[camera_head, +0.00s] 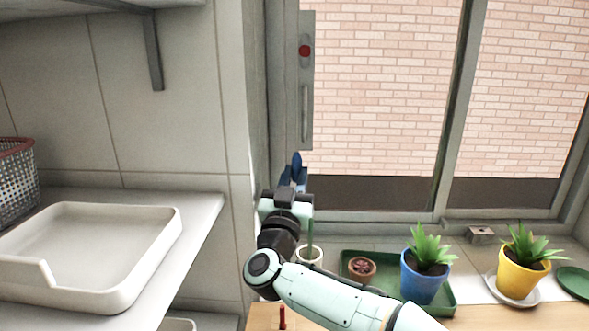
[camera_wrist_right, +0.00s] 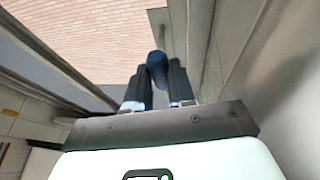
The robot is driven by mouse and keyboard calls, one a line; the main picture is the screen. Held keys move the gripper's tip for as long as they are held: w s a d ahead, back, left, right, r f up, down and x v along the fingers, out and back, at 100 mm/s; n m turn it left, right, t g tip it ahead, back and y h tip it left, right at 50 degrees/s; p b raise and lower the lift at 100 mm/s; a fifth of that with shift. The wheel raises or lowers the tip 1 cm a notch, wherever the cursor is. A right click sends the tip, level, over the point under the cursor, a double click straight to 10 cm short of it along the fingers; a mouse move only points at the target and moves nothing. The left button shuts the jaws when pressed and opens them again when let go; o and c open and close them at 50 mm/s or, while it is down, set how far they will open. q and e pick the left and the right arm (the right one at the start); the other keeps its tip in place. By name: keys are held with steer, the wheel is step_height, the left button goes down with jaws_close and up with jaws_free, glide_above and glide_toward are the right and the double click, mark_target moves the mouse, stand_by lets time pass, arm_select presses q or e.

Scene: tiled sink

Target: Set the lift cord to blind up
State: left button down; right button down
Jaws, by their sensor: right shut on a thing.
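The lift cord's blue pull (camera_head: 297,160) is at the left side of the window, below a grey upright plate (camera_head: 306,100). My right gripper (camera_head: 293,180) is raised in front of the window's left frame and is shut on the blue pull. In the right wrist view, the blue pull (camera_wrist_right: 157,66) sits between the dark fingers of my right gripper (camera_wrist_right: 158,82). The cord itself is too thin to make out clearly. No lowered blind shows across the glass; a brick wall is seen through it. My left gripper is not in view.
A red dot (camera_head: 305,51) marks the plate's upper part. Below the window are a blue plant pot (camera_head: 424,285), a yellow plant pot (camera_head: 524,276), a small brown pot (camera_head: 361,268) and a green tray (camera_head: 440,302). A white tray (camera_head: 90,250) lies on the left shelf.

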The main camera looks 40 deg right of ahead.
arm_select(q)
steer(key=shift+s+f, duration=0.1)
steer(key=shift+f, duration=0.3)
arm_select(e)
steer(key=shift+f, duration=0.75)
steer(key=c, duration=0.9)
jaws_free()
steer(key=shift+c, duration=0.2)
steer(key=shift+r, duration=0.1)
steer(key=shift+r, duration=0.1)
arm_select(q)
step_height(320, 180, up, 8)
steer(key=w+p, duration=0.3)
steer(key=p, duration=0.3)
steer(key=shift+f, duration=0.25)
arm_select(e)
step_height(320, 180, up, 20)
steer(key=shift+c, duration=0.3)
